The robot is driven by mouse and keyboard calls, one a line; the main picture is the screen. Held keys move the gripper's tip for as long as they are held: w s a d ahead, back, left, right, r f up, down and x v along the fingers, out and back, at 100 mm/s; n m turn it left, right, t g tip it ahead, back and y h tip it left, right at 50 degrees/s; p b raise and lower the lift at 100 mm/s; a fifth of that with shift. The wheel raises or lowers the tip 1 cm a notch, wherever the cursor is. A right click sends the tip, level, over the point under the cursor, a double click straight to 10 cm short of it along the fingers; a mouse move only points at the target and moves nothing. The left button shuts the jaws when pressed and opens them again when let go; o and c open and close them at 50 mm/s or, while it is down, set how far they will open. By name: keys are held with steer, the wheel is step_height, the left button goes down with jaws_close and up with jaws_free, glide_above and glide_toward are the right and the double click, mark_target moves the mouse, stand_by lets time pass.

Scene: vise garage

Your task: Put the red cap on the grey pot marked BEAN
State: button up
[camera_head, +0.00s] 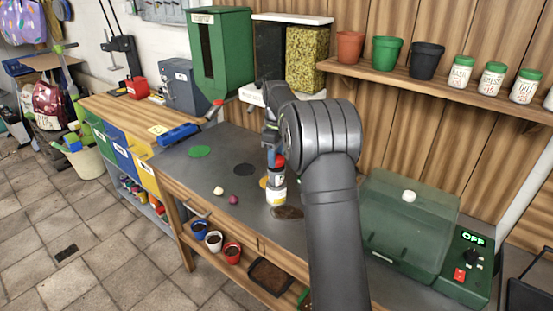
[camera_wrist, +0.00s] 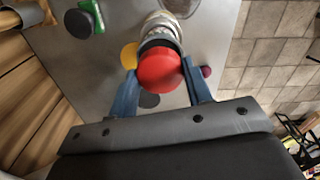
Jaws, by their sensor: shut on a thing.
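My gripper (camera_head: 277,158) is shut on the red cap (camera_head: 279,162), above the dark bench. In the wrist view the red cap (camera_wrist: 158,72) sits between the two blue fingers. I cannot read a BEAN mark, nor tell whether the cap touches the stack. The arm and fingers hide part of the cap.
Green (camera_head: 199,151), black (camera_head: 245,170), orange (camera_head: 263,182) and brown (camera_head: 288,212) discs lie on the bench. A pale bulb (camera_head: 218,190) and a purple one (camera_head: 233,198) lie left of the stack. A green lidded machine reading OFF (camera_head: 415,220) stands at right.

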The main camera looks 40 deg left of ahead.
mark_target(277, 158)
steer(key=shift+f, duration=0.65)
steer(key=shift+f, duration=0.1)
steer(key=o, duration=1)
steer(key=shift+o, duration=0.2)
step_height(277, 158, up, 12)
